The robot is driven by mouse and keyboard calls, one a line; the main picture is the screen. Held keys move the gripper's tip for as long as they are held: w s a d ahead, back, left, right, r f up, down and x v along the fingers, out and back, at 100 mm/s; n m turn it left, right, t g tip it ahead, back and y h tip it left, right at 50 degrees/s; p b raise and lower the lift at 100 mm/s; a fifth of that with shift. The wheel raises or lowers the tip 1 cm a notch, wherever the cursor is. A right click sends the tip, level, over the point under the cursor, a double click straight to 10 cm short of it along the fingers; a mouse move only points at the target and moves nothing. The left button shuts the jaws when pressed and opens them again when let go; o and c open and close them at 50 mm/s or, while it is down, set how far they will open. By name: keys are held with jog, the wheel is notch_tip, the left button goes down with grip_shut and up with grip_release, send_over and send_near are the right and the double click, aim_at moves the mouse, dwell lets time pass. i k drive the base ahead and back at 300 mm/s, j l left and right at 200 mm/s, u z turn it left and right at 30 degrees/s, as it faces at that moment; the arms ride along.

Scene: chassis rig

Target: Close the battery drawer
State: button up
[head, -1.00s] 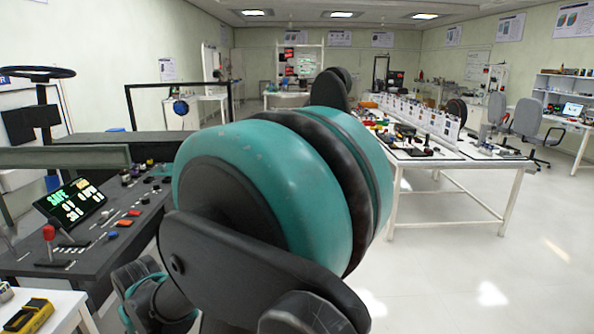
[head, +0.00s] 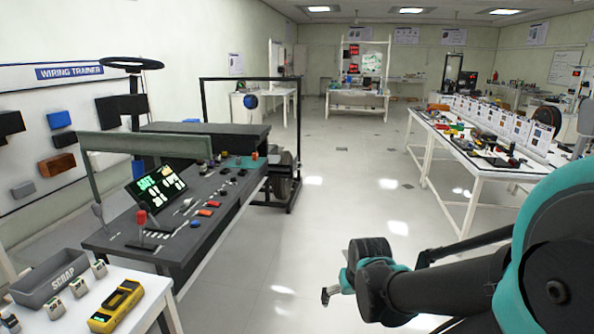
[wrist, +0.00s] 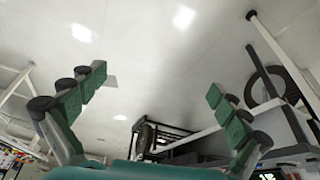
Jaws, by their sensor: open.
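The chassis rig's dark control console (head: 108,238) stands at the left in the head view, with a lit green display, a red-knobbed lever and several buttons. A black frame (head: 297,130) and a wheel (head: 281,185) are behind it. I cannot make out the battery drawer in either view. My gripper (head: 334,287) is over the floor to the right of the console, apart from the rig. In the wrist view its two green-padded fingers (wrist: 155,88) are spread wide with nothing between them.
A white table at the lower left holds a grey SCRAP bin (head: 42,290) and a yellow meter (head: 116,306). A long white workbench (head: 470,170) stands at the right. The floor (head: 345,205) between console and workbench is clear.

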aim_at(279, 166)
jog(key=i+l, duration=0.1)
jog(key=i, duration=1.1)
jog(key=i+l+u, duration=0.1)
jog(key=i, duration=1.05)
